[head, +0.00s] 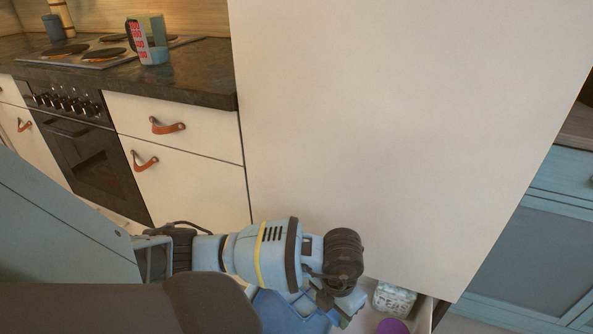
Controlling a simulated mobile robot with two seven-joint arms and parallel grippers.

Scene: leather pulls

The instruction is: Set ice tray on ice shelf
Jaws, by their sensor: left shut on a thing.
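My left arm reaches in from the left, and its gripper (338,306) is low in the head view. It is shut on a blue object (285,314), which looks like the ice tray; my arm and the bottom picture edge hide part of it. The object is at the left side of a pale open drawer or shelf (425,316) at the bottom of the tall white panel. I cannot tell whether the tray touches that surface. My right gripper is not in view.
A bag labelled peas (394,299) and a purple round item (392,326) lie in the pale drawer, right of my gripper. The tall white panel (400,130) rises just behind. An oven (85,150) and drawers with leather pulls (167,126) stand at left.

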